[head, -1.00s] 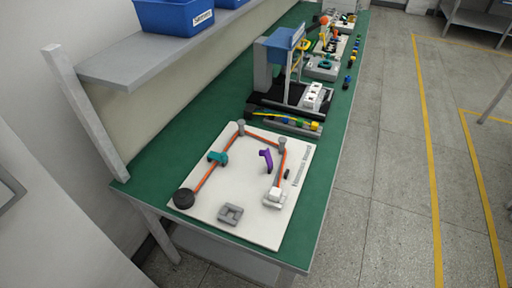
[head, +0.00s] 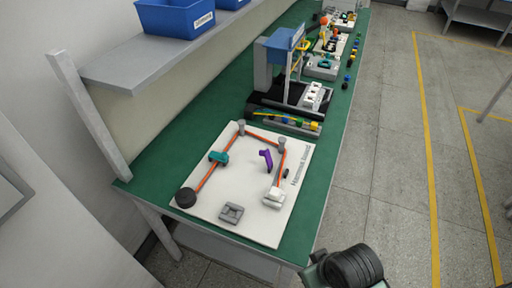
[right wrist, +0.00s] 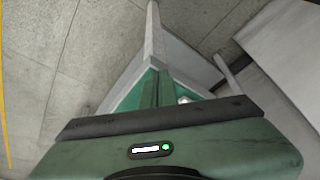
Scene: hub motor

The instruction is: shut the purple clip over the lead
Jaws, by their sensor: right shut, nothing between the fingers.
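The purple clip (head: 266,158) stands on the white harness board (head: 245,185), its arm raised and tilted, so it looks open. The orange lead (head: 281,162) runs down beside it on its right, between a grey post (head: 282,145) and a white connector block (head: 273,197). Part of my right arm shows at the bottom right of the head view, off the table's front edge and well away from the clip. In the right wrist view my right gripper (right wrist: 157,88) is shut and empty, with floor and table beyond it. My left gripper is not in view.
A teal clip (head: 218,157) sits on the lead's left stretch. A black round part (head: 185,198) and a grey block (head: 231,212) are on the board. A black fixture (head: 290,100) stands behind it. A shelf with blue bins (head: 178,18) overhangs at left.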

